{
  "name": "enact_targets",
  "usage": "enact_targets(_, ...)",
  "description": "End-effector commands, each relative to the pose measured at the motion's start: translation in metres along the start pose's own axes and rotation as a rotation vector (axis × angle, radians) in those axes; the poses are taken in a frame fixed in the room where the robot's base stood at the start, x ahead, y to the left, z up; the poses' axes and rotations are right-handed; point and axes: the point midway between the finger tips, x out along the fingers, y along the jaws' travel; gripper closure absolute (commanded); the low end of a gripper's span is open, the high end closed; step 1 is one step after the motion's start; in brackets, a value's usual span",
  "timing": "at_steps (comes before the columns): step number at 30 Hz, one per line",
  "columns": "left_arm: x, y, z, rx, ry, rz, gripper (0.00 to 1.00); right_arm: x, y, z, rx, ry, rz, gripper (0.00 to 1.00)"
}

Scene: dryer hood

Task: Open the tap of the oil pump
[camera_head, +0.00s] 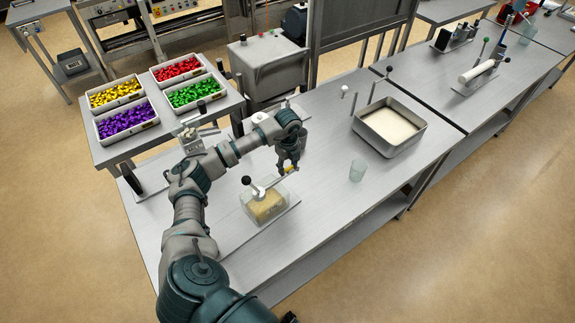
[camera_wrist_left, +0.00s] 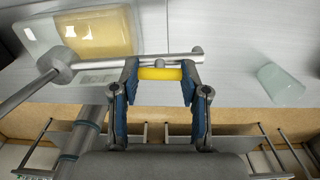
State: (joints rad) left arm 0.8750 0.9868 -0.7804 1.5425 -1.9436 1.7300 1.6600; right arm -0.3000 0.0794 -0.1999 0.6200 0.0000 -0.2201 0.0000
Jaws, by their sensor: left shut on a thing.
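The oil pump (camera_head: 266,208) is a clear box of yellow oil on the table, with a grey lever and black knob (camera_head: 246,180) on top. In the left wrist view the oil pump (camera_wrist_left: 100,32) is at the upper left, and a metal pipe runs from it to the right. The yellow tap (camera_wrist_left: 160,73) lies across the end of this pipe. My left gripper (camera_wrist_left: 160,80) has its blue-padded fingers at both ends of the tap and is shut on it. In the head view the left gripper (camera_head: 289,166) is just right of the pump. My right gripper is not visible.
A translucent cup (camera_head: 357,171) stands to the right of the pump. A metal tray (camera_head: 390,126) of pale content is behind it. Trays of coloured pieces (camera_head: 126,118) stand on a side table at the left. The table front right of the pump is clear.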

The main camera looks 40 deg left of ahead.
Motion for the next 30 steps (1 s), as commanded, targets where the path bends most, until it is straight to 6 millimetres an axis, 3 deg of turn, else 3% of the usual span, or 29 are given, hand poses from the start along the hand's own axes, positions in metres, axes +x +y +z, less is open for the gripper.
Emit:
enact_targets(9, -0.0004, -0.0006, -0.0001, -0.102, 0.0, -0.002, 0.9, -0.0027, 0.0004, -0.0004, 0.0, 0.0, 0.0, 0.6)
enact_targets(24, -0.0004, -0.0004, 0.0, -0.12, 0.0, -0.002, 0.9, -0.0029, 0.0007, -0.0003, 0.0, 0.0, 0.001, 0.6)
enact_targets(25, -0.0004, -0.0004, 0.0, -0.119, 0.0, -0.002, 0.5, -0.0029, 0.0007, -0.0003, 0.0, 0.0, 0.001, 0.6)
enact_targets(27, -0.0004, -0.0003, 0.0001, -0.119, 0.0, -0.002, 0.32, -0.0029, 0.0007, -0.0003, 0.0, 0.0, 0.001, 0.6)
enact_targets(30, -0.0003, -0.0002, 0.0002, -0.119, 0.0, -0.002, 0.29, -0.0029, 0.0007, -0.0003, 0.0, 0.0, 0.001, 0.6)
